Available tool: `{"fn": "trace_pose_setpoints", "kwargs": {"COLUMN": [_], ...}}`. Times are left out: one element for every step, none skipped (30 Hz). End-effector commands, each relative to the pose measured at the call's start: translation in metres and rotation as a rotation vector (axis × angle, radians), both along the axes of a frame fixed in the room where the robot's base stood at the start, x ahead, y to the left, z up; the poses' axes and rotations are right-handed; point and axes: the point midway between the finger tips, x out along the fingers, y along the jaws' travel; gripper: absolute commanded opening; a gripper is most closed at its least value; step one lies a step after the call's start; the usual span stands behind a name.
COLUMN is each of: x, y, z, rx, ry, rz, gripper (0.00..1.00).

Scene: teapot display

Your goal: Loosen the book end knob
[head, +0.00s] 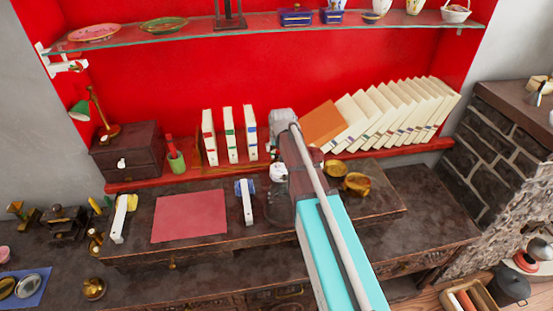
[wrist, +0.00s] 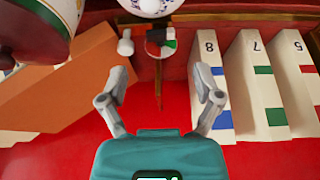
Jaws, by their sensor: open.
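My gripper (wrist: 161,78) is open and empty in the wrist view, its two grey fingers spread apart. Ahead of the gap, near the top centre, is a small round knob-like piece (wrist: 160,37) with dark, white, green and red patches. A thin brown bar (wrist: 158,83) runs from it toward the gap. I take this round piece for the book end knob, but its shape is unclear. The fingers look apart from it. In the head view my arm hides the fingers and the knob area, right of the upright white books (head: 230,135).
Numbered white books (wrist: 250,85) stand close right of the fingers in the wrist view. An orange book (wrist: 60,85) leans at left. A round dark object (wrist: 35,25) and a blue-patterned white piece (wrist: 150,7) are near the top. A glass shelf (head: 260,33) spans above in the head view.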

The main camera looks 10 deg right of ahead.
Motion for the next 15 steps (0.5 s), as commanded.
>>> {"fn": "trace_pose_setpoints", "kwargs": {"x": [0.003, 0.004, 0.005, 0.006, 0.007, 0.008, 0.009, 0.01, 0.011, 0.012, 0.013, 0.014, 0.015, 0.016, 0.017], "y": [0.0, 0.0, 0.0, 0.0, 0.0, 0.0, 0.0, 0.0, 0.001, 0.001, 0.001, 0.001, 0.001, 0.001, 0.001], "z": [-0.008, -0.01, -0.014, -0.016, -0.018, -0.021, -0.023, -0.026, -0.029, -0.031, -0.033, -0.036, -0.038, -0.04, -0.042], "rx": [0.0, 0.0, 0.0, 0.0, 0.0, 0.0, 0.0, 0.0, 0.0, 0.0, 0.0, 0.0, 0.0, 0.0, 0.0], "ry": [0.0, 0.0, 0.0, 0.0, 0.0, 0.0, 0.0, 0.0, 0.0, 0.0, 0.0, 0.0, 0.0, 0.0, 0.0], "rz": [0.0, 0.0, 0.0, 0.0, 0.0, 0.001, 0.001, 0.001, 0.001, 0.001, 0.001, 0.001, 0.001, 0.001, 0.001], "gripper": [0.83, 0.83, 0.83, 0.83, 0.83, 0.83, 0.83, 0.83, 0.83, 0.83, 0.83, 0.83, 0.83, 0.83, 0.83]}}
